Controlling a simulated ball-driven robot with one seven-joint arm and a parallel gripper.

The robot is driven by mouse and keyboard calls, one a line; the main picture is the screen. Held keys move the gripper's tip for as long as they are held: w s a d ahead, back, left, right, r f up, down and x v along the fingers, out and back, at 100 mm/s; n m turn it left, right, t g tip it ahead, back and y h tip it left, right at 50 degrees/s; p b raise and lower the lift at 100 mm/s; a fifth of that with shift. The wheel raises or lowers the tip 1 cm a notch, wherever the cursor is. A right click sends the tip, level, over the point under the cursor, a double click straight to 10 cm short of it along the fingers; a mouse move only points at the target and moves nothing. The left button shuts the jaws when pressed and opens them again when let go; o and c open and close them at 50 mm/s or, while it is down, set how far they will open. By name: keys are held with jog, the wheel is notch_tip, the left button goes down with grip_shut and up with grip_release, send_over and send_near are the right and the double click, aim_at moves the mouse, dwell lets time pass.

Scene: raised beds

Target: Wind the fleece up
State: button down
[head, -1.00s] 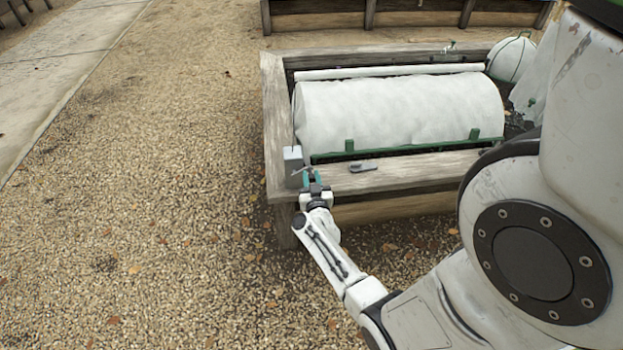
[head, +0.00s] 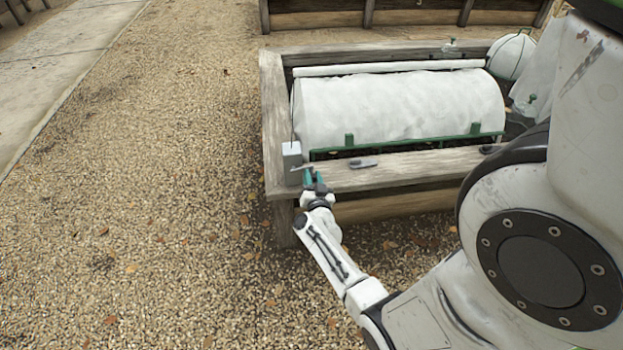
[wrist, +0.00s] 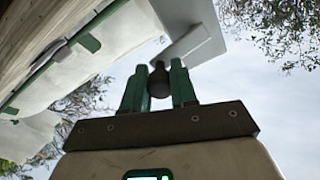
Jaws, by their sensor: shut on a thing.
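White fleece (head: 400,108) lies over a low tunnel in the raised bed, covering it down to near the green front rail (head: 400,145). A white roll or tube (head: 390,69) runs along the tunnel's back. A grey winder box (head: 291,160) stands at the bed's front left corner. My gripper (head: 312,176) is beside it, at the front plank. In the wrist view, my gripper (wrist: 160,84) is shut on the dark knob (wrist: 159,78) of the crank, between its green fingers. The pale crank arm (wrist: 190,46) extends above the knob. The winder's inner parts are hidden.
A grey-handled tool (head: 363,163) and a small dark object (head: 489,149) lie on the front plank (head: 410,171). A round white cover (head: 511,56) stands at the back right. Open gravel (head: 140,190) lies to the left.

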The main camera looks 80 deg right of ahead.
jog(key=shift+w+a+f+m+b, duration=0.5)
jog(key=shift+w+f+m+b, duration=0.7)
jog(key=shift+m, duration=3.1)
jog(key=shift+w+a+f+m+b, duration=0.6)
jog(key=shift+w+m+b, duration=1.05)
jog(key=shift+m, duration=2.65)
jog(key=shift+w+a+f+m+b, duration=0.45)
jog(key=shift+w+f+m+b, duration=1)
jog(key=shift+m, duration=2.85)
jog(key=shift+s+r+b, duration=0.4)
jog(key=shift+s+r, duration=0.05)
jog(key=c, duration=0.9)
grip_release()
jog(key=p+v, duration=0.2)
jog(key=v, duration=0.8)
jog(key=shift+s+a+p, duration=0.15)
jog(key=shift+a+p, duration=0.2)
jog(key=shift+a, duration=0.05)
